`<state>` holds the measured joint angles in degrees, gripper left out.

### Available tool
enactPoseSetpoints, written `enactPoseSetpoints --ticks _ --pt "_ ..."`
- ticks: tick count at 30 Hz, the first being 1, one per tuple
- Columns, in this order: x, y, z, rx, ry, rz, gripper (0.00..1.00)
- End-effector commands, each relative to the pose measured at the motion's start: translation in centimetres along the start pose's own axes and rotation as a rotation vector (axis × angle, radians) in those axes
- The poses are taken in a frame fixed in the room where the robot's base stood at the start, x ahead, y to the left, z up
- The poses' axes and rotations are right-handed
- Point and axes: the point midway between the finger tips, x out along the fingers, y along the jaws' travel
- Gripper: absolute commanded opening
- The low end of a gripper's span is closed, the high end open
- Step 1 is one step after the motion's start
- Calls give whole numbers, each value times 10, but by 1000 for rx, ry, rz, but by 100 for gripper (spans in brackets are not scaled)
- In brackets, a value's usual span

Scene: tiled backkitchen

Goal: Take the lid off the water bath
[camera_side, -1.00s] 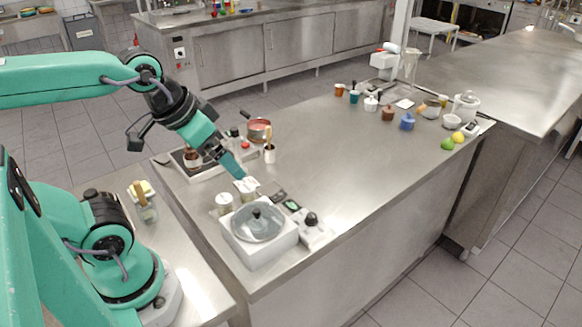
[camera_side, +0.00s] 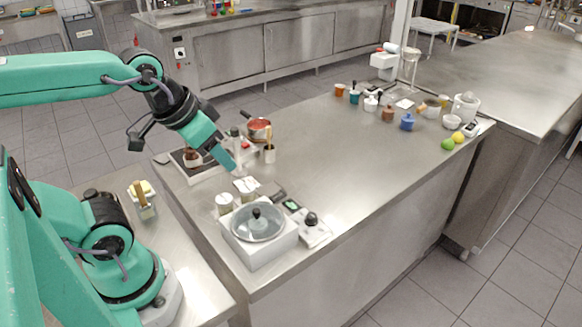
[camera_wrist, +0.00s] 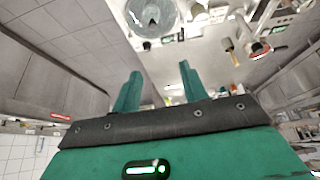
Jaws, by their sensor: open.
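The water bath (camera_side: 268,253) is a white box near the front left end of the steel table in the side view. Its round glass lid (camera_side: 244,228) with a dark knob (camera_side: 256,213) lies on top of it. The lid also shows at the top of the wrist view (camera_wrist: 163,24), partly cut off by the frame edge. My gripper (camera_side: 233,169) is open and empty, above the table behind the bath and apart from the lid. Its two green fingers (camera_wrist: 160,69) stand apart in the wrist view.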

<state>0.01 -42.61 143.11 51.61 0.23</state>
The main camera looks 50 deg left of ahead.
Motion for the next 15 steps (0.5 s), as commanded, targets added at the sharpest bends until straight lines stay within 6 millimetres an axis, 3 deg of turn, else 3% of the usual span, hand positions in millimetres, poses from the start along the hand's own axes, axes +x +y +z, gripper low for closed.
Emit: enactPoseSetpoints --ticks 8,15 --pt "14 1 -5 60 -82 5 43" --pt "41 3 -12 166 -217 22 43"
